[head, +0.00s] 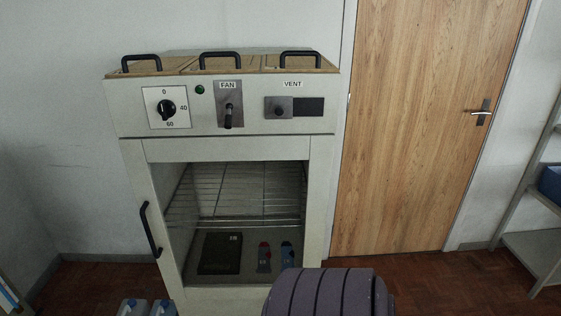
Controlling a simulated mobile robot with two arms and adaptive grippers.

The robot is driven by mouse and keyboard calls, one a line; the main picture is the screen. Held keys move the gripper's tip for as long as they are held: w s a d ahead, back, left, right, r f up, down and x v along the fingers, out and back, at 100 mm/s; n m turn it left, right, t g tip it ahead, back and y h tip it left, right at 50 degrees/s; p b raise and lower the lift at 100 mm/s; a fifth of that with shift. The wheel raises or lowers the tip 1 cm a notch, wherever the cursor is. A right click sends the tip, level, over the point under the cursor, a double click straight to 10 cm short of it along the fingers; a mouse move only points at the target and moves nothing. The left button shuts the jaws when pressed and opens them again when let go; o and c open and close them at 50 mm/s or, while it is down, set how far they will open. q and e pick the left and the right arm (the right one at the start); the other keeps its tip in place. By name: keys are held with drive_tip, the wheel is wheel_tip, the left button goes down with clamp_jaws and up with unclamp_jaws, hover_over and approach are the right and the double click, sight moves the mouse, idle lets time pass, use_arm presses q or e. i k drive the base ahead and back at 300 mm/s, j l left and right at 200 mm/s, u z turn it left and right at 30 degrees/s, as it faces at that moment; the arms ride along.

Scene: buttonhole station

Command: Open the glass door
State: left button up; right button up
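The glass door (136,222) is on the front of a pale cabinet (222,148). Its frame surrounds a large pane, and a black vertical handle (151,229) is on its left side. The door looks shut against the cabinet. Through the pane I see wire racks (235,192), a dark flat box (220,253), and a red-topped bottle (264,257) and a blue-topped bottle (287,252) on the cabinet floor. Neither of my grippers shows in the head view.
A dark ribbed rounded object (325,292) at the bottom hides the cabinet's lower right. The panel has a dial (167,107), FAN switch (229,106) and VENT slider (293,107). A wooden door (420,130) and shelving (535,240) are right.

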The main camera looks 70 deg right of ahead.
sight(138, 153)
drive_tip(key=l+z, duration=0.1)
drive_tip(key=z, duration=1.8)
drive_tip(key=k+l, duration=0.05)
